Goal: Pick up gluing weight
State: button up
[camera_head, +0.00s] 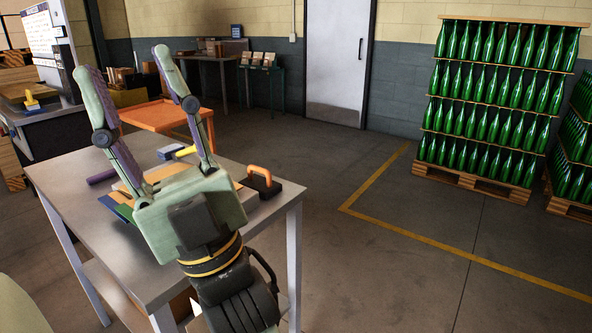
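The gluing weight appears to be the dark block with an orange arched handle (262,183). It sits upright near the right edge of the grey metal table (75,185). My gripper (123,62) is open and points up and away in the picture, with its two long fingers well apart and nothing between them. Its palm overlaps the table in the picture, just left of the weight. The fingers are not around the weight. The height of the gripper above the table is hard to tell. My gripper hides part of the table top.
An orange table (150,117) stands behind. Green bottles (490,100) are stacked at right. The floor between is clear.

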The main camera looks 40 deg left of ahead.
aim_at(268, 187)
jog(key=i+l+u, duration=0.15)
jog(key=u, duration=0.25)
jog(key=i+l+u, duration=0.15)
jog(key=u, duration=0.3)
jog(key=i+l+u, duration=0.1)
jog(key=l+u, duration=0.3)
jog(key=i+l+u, duration=0.15)
jog(key=l+u, duration=0.3)
jog(key=i+l+u, duration=0.1)
jog(key=l+u, duration=0.7)
jog(key=l, duration=0.4)
